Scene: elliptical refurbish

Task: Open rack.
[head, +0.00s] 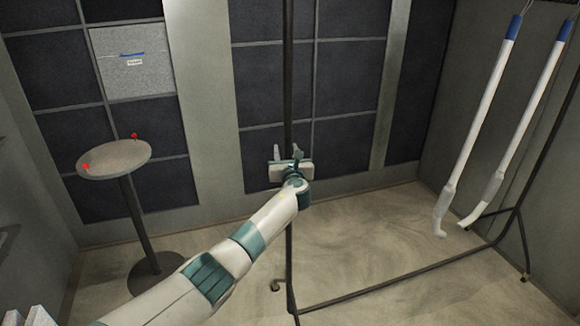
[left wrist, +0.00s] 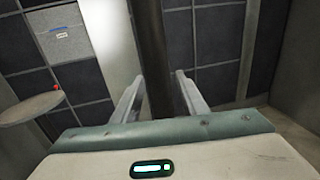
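The rack is a dark metal frame on casters. Its near upright post (head: 288,75) runs from the top of the head view down to the floor, with a low bar (head: 400,287) going off to the right. My left gripper (head: 287,153) is at the post, at about mid-height in the head view, and hides part of it. In the left wrist view, the post (left wrist: 153,50) stands between the two spread fingers of my left gripper (left wrist: 158,98). I cannot tell whether either finger touches it.
A grey panel (head: 133,75) is on the tiled wall. The floor under the rack is clear.

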